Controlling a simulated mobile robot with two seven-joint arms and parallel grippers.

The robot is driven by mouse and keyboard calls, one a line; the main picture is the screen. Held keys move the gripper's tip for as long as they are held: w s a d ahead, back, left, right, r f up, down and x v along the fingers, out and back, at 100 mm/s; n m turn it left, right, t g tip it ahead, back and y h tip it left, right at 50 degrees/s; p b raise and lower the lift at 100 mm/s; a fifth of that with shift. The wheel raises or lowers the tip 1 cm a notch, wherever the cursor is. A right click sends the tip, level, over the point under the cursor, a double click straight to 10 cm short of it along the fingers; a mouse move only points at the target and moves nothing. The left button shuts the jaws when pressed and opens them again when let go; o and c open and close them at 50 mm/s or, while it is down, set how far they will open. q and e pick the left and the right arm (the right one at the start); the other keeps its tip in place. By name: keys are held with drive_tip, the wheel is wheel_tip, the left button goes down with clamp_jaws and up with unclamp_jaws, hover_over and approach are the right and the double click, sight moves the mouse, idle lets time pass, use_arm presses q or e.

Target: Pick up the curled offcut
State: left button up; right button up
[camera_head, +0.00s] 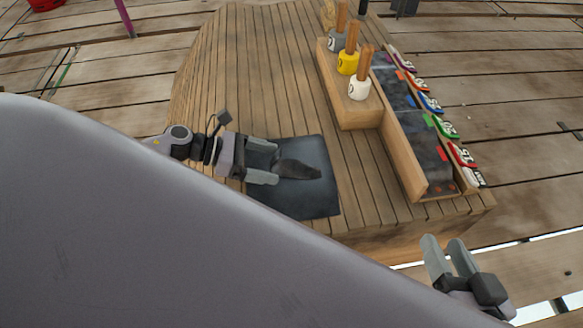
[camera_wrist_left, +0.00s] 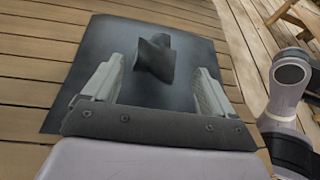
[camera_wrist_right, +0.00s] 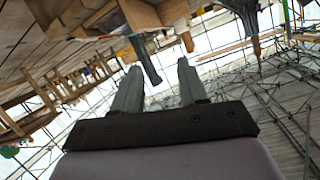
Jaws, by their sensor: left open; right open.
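The curled offcut (camera_head: 300,169) is a dark grey piece lying on a dark square mat (camera_head: 317,201) on the wooden table. In the left wrist view the offcut (camera_wrist_left: 154,58) shows a bent shape, just beyond and between the fingertips. My left gripper (camera_head: 277,165) is open over the mat, with its fingers pointing at the offcut; whether they touch it I cannot tell. The left fingers (camera_wrist_left: 157,85) stand wide apart with nothing between them at their bases. My right gripper (camera_head: 444,243) is open and empty, off the table's front right edge.
A wooden rack (camera_head: 351,114) holds several wooden-handled tools with grey, yellow and white heads. Beside it a long tray (camera_head: 407,157) has several coloured numbered tags along its right side. The table (camera_head: 250,75) is bare behind the mat.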

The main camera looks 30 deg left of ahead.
sight(290, 161)
use_arm(q)
drive_tip(key=x, duration=0.2)
drive_tip(key=b+x, duration=0.1)
drive_tip(key=x, duration=0.2)
drive_tip(key=shift+w+d+r, duration=0.2)
drive_tip(key=shift+w+d, duration=0.05)
drive_tip(key=shift+w, duration=0.35)
drive_tip(key=shift+c, duration=0.3)
drive_tip(key=c, duration=1)
drive_tip(key=shift+c, duration=1)
drive_tip(key=shift+r, duration=0.15)
